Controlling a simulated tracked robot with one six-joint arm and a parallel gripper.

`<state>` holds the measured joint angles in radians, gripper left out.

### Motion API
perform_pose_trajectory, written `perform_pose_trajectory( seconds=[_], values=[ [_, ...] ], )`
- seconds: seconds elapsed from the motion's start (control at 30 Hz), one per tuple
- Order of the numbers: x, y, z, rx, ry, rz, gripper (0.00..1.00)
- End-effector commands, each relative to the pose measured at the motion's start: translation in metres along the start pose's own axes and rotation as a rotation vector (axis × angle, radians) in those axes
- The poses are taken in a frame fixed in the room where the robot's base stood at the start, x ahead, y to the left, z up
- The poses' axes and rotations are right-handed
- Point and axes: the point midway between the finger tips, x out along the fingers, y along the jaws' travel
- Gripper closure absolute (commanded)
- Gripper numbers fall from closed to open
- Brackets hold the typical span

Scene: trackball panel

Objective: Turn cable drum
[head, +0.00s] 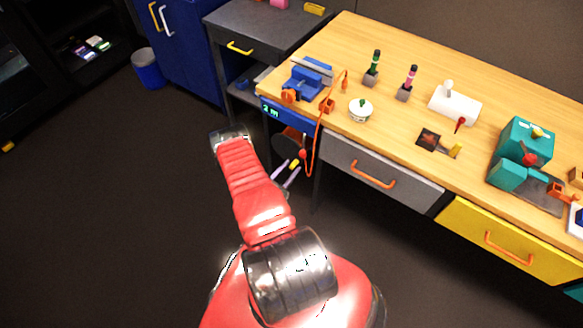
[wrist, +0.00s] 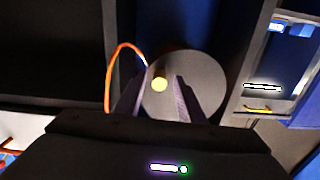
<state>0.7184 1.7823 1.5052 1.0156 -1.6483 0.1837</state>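The cable drum (wrist: 205,75) is a grey round disc with a yellow knob (wrist: 160,84) standing off its face, left of the disc's middle in the wrist view. In the head view, the drum (head: 284,143) is a dark round shape under the bench's left end, and the yellow knob (head: 294,164) shows in front of it. My gripper (wrist: 160,76) is open, with its two purple fingers on either side of the knob and gaps visible. In the head view, my gripper (head: 292,167) is partly hidden by my red arm. Whether the fingertips reach past the knob is unclear.
An orange cable (head: 312,150) hangs from the bench top beside the drum; it also arches left of the drum in the wrist view (wrist: 110,70). The wooden bench top (head: 400,95) and a grey drawer (head: 350,172) lie right of the gripper.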

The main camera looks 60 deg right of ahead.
Motion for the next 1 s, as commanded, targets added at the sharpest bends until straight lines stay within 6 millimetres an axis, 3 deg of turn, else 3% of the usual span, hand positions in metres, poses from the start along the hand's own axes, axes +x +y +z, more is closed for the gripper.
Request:
perform_pose_trajectory(
  seconds=[0.2, 0.5, 1.0],
  values=[
    [0.015, 0.000, 0.000, 0.000, 0.001, 0.000, 0.64],
    [0.016, 0.000, 0.000, 0.000, 0.000, -0.001, 0.64],
    [0.015, 0.000, 0.000, -0.001, 0.000, -0.001, 1.00]
  ],
)
